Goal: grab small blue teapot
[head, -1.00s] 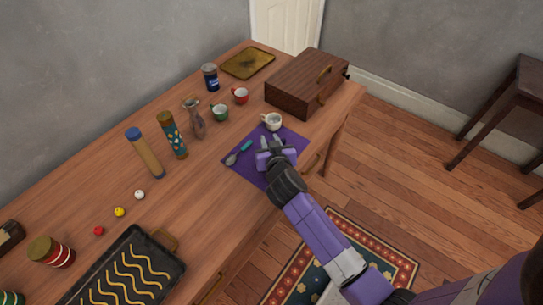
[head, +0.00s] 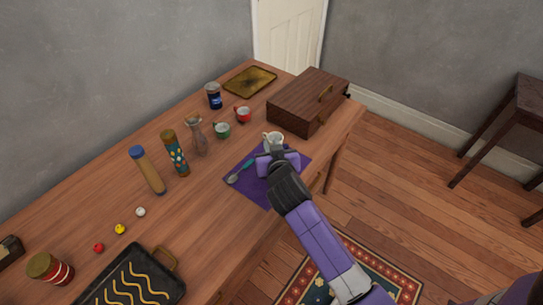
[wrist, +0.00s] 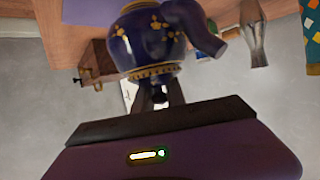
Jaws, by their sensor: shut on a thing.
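The small blue teapot (wrist: 155,42) fills the upper middle of the wrist view, dark blue with gold decoration. It appears upside down there, with its spout (wrist: 203,32) to the right. My gripper (wrist: 160,94) is shut on it at the lid end; the exact contact is dark and partly hidden. In the head view my gripper (head: 277,153) is over the far part of the purple mat (head: 265,194), close to a white cup (head: 274,138). My gripper and arm hide the teapot in that view.
A spoon (head: 240,172) lies on the mat. A wooden box (head: 306,101) stands beyond it at the right. Green (head: 222,130) and red (head: 243,114) cups and a glass vase (head: 197,137) stand to the left. A dark tray (head: 134,282) is at the near left.

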